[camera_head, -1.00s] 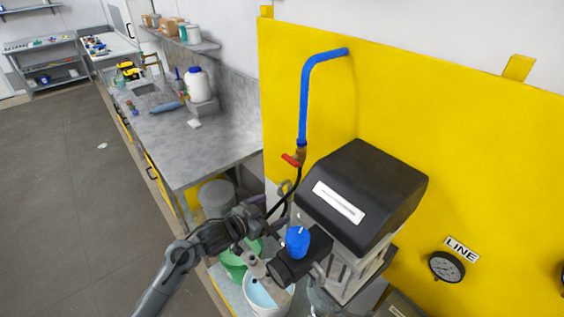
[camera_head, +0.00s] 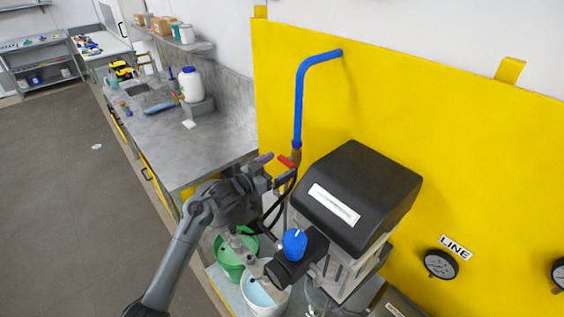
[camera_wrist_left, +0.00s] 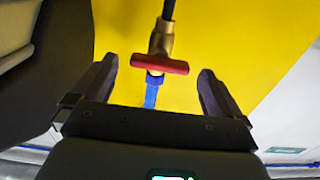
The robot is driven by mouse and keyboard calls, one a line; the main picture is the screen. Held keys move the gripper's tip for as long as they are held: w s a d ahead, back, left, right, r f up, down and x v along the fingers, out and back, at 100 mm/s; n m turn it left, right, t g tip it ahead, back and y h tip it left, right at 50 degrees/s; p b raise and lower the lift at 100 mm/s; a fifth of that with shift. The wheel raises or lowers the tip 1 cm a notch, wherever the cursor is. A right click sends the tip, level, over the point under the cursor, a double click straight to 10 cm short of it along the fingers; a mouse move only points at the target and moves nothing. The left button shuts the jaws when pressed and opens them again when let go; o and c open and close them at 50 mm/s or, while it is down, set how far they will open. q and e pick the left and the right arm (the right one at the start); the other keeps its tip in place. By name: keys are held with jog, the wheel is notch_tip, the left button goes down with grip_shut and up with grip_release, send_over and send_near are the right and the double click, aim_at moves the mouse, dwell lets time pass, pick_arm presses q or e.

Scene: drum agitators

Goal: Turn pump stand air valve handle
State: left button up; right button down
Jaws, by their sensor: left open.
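The red valve handle (camera_head: 286,161) sits on a brass valve (camera_head: 296,155) at the lower end of the blue pipe (camera_head: 299,100), in front of the yellow panel. In the left wrist view the red handle (camera_wrist_left: 160,64) lies crosswise between the two fingers, with the brass body (camera_wrist_left: 161,40) beyond it. My left gripper (camera_head: 275,169) is open and close to the handle, with a finger on either side of it in the picture. I see no finger touching it. My right gripper is not in view.
The black-topped pump unit (camera_head: 360,195) with a blue knob (camera_head: 295,243) stands just right of my left arm. A green bucket (camera_head: 230,262) and a white bucket (camera_head: 262,296) are below. A grey workbench (camera_head: 190,150) is at the left.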

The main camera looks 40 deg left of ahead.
pick_arm(q)
jog(key=shift+w+d, duration=0.15)
jog(key=shift+w, duration=0.9)
jog(key=shift+c, duration=0.3)
jog(key=c, duration=1)
